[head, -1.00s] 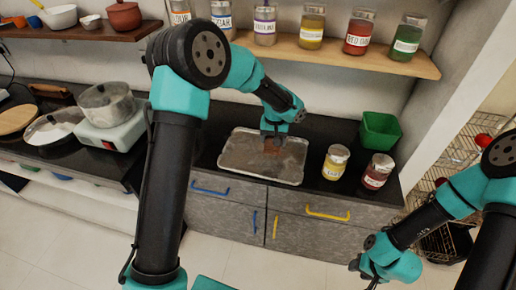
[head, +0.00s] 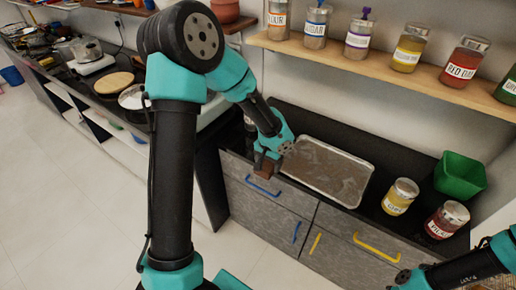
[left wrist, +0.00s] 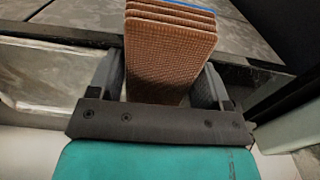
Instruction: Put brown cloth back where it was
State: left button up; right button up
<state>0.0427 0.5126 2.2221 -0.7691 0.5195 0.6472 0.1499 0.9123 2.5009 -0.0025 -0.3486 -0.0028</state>
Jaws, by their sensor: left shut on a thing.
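The brown cloth (head: 264,170) is a small folded stack with a woven brown surface and a blue edge at its far side in the left wrist view (left wrist: 165,52). My left gripper (head: 268,158) is shut on it, with a finger on each side of the cloth (left wrist: 160,80). The cloth is above the counter's front edge, left of the metal tray (head: 350,200). My right gripper (head: 403,281) is at the bottom right, partly cut off, and its jaws do not show clearly.
Two labelled jars (head: 400,196) (head: 447,220) and a green bin (head: 460,177) stand right of the tray. A shelf (head: 400,75) with several jars hangs above. Drawers with coloured handles (head: 377,247) are below. A stove area with a wooden board (head: 113,82) is at the left.

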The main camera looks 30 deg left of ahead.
pick_arm(q)
jog(key=shift+s+a, duration=0.35)
jog(key=shift+s, duration=0.1)
jog(key=w+a, duration=0.2)
jog(key=w, duration=0.2)
jog(key=w+a+f, duration=0.1)
jog(key=w+a, duration=0.2)
jog(key=w, duration=0.1)
jog(key=w+a, duration=0.3)
jog(key=w, duration=0.2)
jog(key=shift+w+f, duration=0.1)
jog(key=shift+f, duration=0.15)
jog(key=shift+w+a, duration=0.15)
jog(key=shift+w, duration=0.05)
jog(key=shift+f, duration=1.8)
jog(key=shift+f, duration=0.1)
